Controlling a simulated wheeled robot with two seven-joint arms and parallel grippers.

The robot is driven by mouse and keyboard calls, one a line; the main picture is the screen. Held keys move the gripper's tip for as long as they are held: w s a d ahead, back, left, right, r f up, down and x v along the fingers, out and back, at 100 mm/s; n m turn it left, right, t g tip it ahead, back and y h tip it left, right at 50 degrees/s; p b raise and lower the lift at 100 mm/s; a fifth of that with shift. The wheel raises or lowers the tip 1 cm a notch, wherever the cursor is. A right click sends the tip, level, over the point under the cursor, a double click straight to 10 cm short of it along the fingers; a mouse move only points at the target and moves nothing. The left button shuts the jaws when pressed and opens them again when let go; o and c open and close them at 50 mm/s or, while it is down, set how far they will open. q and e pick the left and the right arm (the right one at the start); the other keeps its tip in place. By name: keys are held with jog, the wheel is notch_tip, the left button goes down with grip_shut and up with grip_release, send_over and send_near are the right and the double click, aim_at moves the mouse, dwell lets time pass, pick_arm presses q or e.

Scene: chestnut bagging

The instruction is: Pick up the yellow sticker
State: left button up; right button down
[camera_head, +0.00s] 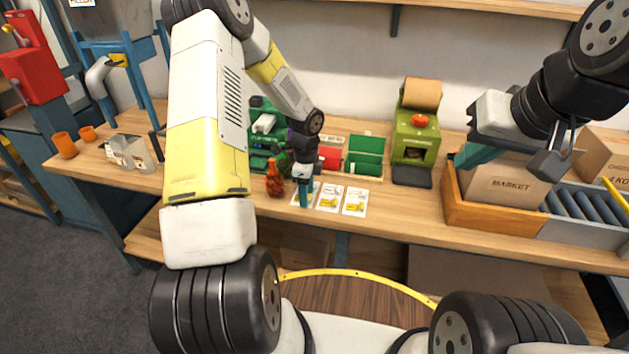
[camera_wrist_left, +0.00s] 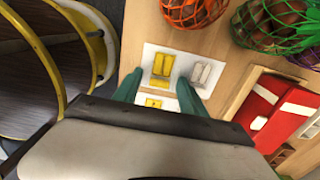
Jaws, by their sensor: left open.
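Several white cards lie in a row on the wooden bench; the middle card (camera_head: 329,198) and the right card (camera_head: 355,201) show yellow pictures. My left gripper (camera_head: 304,193) points down over the leftmost card and partly hides it. In the left wrist view, a white card carries a yellow sticker (camera_wrist_left: 162,69) beside a pale grey one (camera_wrist_left: 201,74).
Red net bags of chestnuts (camera_head: 274,179) stand left of the cards. Green and red trays (camera_head: 364,157) lie behind them. A green machine (camera_head: 413,142) stands right of these. A cardboard box marked MARKET (camera_head: 505,184) sits in a wooden crate (camera_head: 470,211) at the right.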

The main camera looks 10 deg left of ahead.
pick_arm(q)
grip_shut()
jog(key=shift+r, duration=0.1)
